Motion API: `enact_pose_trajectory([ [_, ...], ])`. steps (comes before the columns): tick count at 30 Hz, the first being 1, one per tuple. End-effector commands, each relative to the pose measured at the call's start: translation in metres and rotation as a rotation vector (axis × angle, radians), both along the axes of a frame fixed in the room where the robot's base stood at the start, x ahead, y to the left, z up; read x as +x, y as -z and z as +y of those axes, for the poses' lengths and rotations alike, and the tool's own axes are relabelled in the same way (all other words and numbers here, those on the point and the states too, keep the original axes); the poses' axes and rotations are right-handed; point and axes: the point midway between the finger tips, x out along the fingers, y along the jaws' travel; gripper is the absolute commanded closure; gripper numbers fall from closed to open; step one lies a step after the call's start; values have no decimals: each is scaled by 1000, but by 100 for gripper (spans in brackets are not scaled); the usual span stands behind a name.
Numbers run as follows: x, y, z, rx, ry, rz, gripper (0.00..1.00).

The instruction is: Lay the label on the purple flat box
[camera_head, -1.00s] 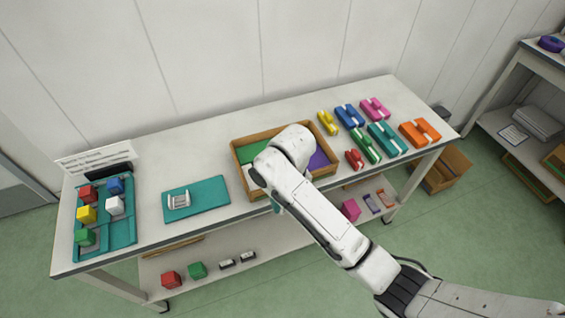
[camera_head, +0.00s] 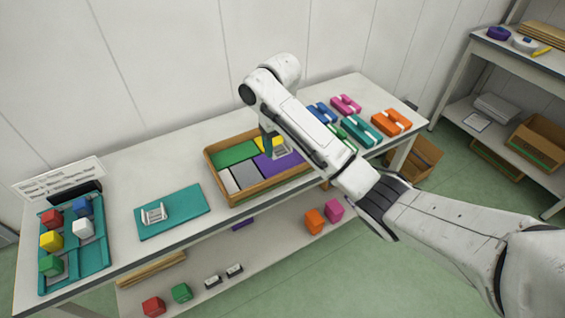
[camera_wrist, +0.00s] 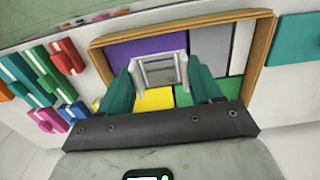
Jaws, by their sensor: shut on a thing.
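The purple flat box (camera_head: 287,166) lies in the wooden crate, at its right front, and shows in the wrist view (camera_wrist: 147,47) beyond my gripper. My gripper (camera_head: 268,146) points down over the crate, its teal fingers shut on a pale grey-white, frame-like piece, which I take as the label (camera_head: 282,151). In the wrist view the label (camera_wrist: 160,75) spans between both fingers and overlaps the purple box's lower edge. I cannot tell whether it touches the box. A similar white piece (camera_head: 154,214) lies on a teal mat (camera_head: 190,208).
The wooden crate's rim (camera_head: 262,192) surrounds green, yellow, grey and white flat boxes beside the purple one. A teal tray (camera_head: 96,255) with coloured cubes stands at left. Several coloured boxes, including an orange one (camera_head: 391,122), stand at right.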

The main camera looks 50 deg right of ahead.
Motion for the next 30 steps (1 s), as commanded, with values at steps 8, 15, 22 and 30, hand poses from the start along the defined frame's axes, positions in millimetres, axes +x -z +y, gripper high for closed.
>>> enact_pose_trajectory([
  [8,16,37,-20,-1,1,-1,64],
  [15,25,49,-33,0,1,2,64],
  [22,30,66,-42,0,1,3,64],
  [30,30,90,-41,-1,1,-1,64],
])
